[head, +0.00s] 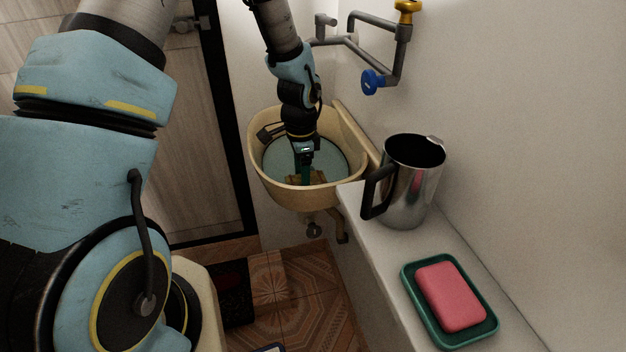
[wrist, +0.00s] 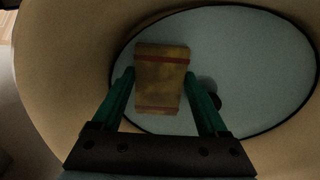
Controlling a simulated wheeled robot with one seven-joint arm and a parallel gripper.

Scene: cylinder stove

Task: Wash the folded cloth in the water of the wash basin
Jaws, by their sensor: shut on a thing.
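The wash basin (head: 268,178) is cream-coloured and fixed to the wall, with pale blue-grey water (head: 328,160) inside. It fills the wrist view, where its wall (wrist: 60,70) surrounds the water (wrist: 260,70). The folded cloth (wrist: 163,78) is yellow-brown with reddish stripes. My gripper (wrist: 162,80) has its green fingers on both sides of the cloth and is shut on it. In the head view my gripper (head: 305,176) reaches down into the basin, and the cloth (head: 318,180) shows only in part. I cannot tell how deep the cloth sits in the water.
A metal jug (head: 408,185) with a black handle stands on the white ledge (head: 380,245) right of the basin. A pink soap bar (head: 450,296) lies in a green dish (head: 487,329) nearer. Grey pipes with a blue tap knob (head: 372,82) are on the wall above.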

